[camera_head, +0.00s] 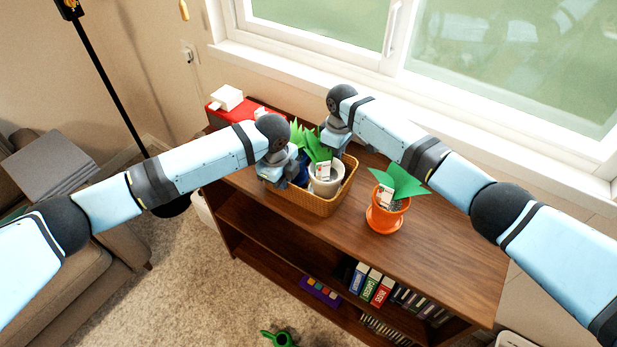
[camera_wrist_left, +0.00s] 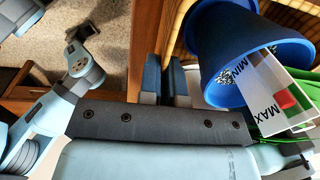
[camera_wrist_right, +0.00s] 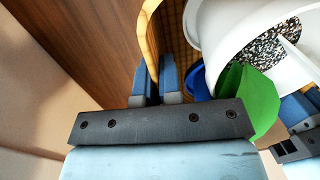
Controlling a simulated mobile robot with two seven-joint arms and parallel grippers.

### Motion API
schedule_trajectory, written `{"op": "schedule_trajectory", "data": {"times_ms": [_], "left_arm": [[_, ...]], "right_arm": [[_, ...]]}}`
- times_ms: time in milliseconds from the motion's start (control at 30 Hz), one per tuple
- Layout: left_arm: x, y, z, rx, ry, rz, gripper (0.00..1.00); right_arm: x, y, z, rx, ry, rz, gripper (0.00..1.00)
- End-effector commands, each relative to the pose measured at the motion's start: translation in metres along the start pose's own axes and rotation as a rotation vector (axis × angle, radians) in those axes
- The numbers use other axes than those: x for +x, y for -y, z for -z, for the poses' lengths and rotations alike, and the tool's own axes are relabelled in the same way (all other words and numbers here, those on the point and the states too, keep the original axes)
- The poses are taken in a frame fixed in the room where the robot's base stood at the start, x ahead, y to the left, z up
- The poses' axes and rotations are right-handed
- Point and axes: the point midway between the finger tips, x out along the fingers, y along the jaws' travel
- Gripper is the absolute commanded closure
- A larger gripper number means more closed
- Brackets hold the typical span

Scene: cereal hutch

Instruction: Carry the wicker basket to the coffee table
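The wicker basket (camera_head: 308,204) stands on top of the wooden bookshelf, holding a white pot (camera_head: 329,184) and a blue pot (camera_wrist_left: 218,55) with green leaves. My left gripper (camera_wrist_left: 165,78) is at the basket's left end, its fingers close together on either side of the rim. My right gripper (camera_wrist_right: 156,78) is at the basket's far right side, its fingers on either side of the rim (camera_wrist_right: 150,35). Both grippers look shut on the rim. In the head view the fingertips are mostly hidden. The coffee table cannot be made out.
An orange potted plant (camera_head: 386,214) stands right of the basket on the bookshelf (camera_head: 440,240). A red object (camera_head: 238,112) with a white box lies behind it at left. A sofa (camera_head: 85,260) is at left. A green watering can (camera_head: 280,339) is on the carpet. The window is behind.

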Motion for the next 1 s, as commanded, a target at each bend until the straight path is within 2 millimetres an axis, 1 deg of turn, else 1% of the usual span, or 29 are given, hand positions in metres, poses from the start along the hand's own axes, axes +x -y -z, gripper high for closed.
{"op": "schedule_trajectory", "data": {"times_ms": [267,433,567,800,1000], "left_arm": [[-0.002,0.001,0.0,0.0,0.0,0.001,1.0],[-0.008,0.001,0.0,0.0,0.0,0.001,1.0],[-0.018,0.002,0.0,0.0,0.0,0.001,1.0],[-0.041,0.004,0.0,0.0,0.0,0.001,1.0],[-0.051,0.005,0.0,0.0,0.0,0.0,1.0]], "right_arm": [[-0.002,-0.001,0.001,0.0,-0.002,-0.001,1.0],[-0.008,0.0,0.0,0.0,-0.002,-0.002,1.0],[-0.018,0.001,0.0,0.0,-0.002,-0.002,1.0],[-0.042,0.003,0.0,0.001,-0.002,-0.002,1.0],[-0.052,0.004,0.0,0.001,-0.002,-0.002,1.0]]}}
